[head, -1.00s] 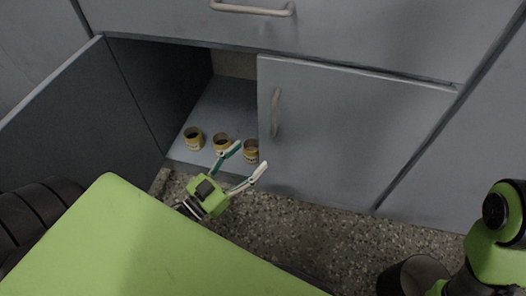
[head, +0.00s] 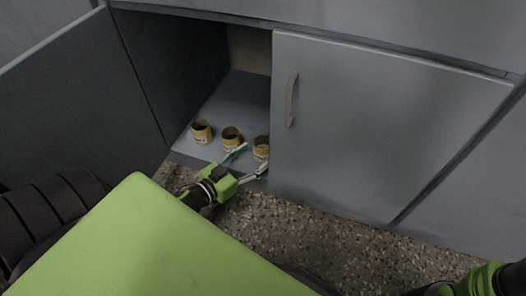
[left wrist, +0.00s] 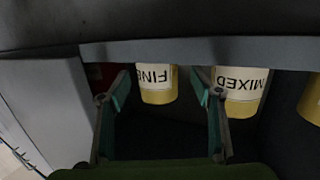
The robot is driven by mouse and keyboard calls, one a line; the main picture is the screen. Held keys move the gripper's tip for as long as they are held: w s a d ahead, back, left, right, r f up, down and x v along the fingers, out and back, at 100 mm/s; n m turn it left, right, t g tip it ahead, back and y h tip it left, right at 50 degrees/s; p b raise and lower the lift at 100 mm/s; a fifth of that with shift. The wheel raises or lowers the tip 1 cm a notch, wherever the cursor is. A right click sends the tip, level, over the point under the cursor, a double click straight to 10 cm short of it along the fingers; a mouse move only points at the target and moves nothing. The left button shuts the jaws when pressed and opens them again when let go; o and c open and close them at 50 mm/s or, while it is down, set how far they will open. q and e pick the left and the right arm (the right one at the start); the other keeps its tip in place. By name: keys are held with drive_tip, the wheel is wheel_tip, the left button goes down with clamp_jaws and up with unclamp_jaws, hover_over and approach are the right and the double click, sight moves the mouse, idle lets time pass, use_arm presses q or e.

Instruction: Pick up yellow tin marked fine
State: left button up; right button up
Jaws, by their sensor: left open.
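The yellow tin marked FINE (left wrist: 158,86) shows in the left wrist view, label upside down, between my open fingers and beyond their tips. In the head view it is the rightmost tin (head: 261,149), next to the edge of the closed door. My left gripper (head: 254,158) is open and empty at the cabinet's front edge, just in front of this tin. In the left wrist view the gripper (left wrist: 160,88) has one finger on each side of the tin; I see no contact. My right gripper is out of view.
The tin marked MIXED (left wrist: 240,92) is the middle one (head: 231,137), close beside. A third tin (head: 201,132) stands at the left, its label unreadable. All stand on the cabinet floor (head: 240,100). The closed door (head: 380,130) and open door (head: 85,95) flank the opening.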

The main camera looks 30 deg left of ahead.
sight(257, 156)
use_arm(q)
drive_tip(key=b+x, duration=0.1)
drive_tip(key=x, duration=0.1)
drive_tip(key=b+x, duration=0.2)
drive_tip(key=shift+d+f, duration=0.2)
drive_tip(key=shift+d, duration=0.05)
drive_tip(key=shift+w+r+b, duration=0.1)
drive_tip(key=shift+w+b, duration=0.25)
drive_tip(key=c, duration=1.3)
